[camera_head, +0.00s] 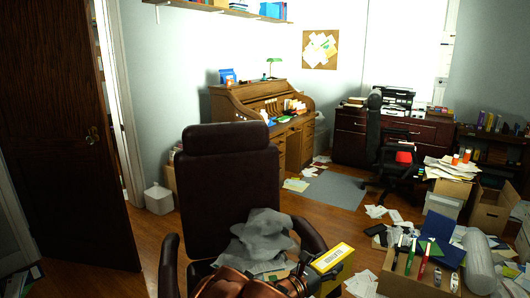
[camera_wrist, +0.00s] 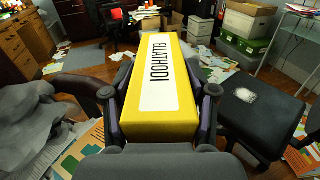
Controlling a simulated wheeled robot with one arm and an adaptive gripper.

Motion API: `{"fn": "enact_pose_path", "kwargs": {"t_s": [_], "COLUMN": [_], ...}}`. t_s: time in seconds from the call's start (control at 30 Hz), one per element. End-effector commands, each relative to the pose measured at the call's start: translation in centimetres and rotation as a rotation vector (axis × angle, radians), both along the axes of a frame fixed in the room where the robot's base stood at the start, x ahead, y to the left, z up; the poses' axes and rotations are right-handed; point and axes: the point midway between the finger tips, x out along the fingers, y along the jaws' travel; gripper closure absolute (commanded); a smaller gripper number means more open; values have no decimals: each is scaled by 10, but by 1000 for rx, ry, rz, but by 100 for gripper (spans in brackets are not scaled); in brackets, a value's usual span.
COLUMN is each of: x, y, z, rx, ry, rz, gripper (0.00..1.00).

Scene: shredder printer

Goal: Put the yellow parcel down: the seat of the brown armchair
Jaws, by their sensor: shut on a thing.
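The yellow parcel (camera_head: 334,259) is a long box with a white label and black lettering; it fills the middle of the wrist view (camera_wrist: 158,85). My gripper (camera_wrist: 160,108) is shut on it, a finger on each long side. In the head view my gripper (camera_head: 302,278) is at the lower middle, by the right armrest. The brown armchair (camera_head: 230,175) stands with its tall back upright. A crumpled grey cloth (camera_head: 262,238) lies over its seat area. The rest of the seat is mostly hidden by the cloth and my arm. The parcel appears to be right of the seat.
Papers lie with the cloth, also seen in the wrist view (camera_wrist: 28,125). A cardboard box (camera_head: 405,275) with tools and a rolled grey bundle (camera_head: 479,262) stand at right. Papers litter the floor. A black office chair (camera_head: 385,150) stands farther back. Open floor shows at left.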

Motion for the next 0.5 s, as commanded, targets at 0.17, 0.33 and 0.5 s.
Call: {"fn": "enact_pose_path", "kwargs": {"t_s": [0.17, 0.33, 0.5], "x": [0, 1, 8], "y": [0, 0, -2], "z": [19, 23, 39], "rx": [0, -1, -1], "ry": [0, -1, -3], "rz": [1, 6, 46], "gripper": [93, 93, 93]}}
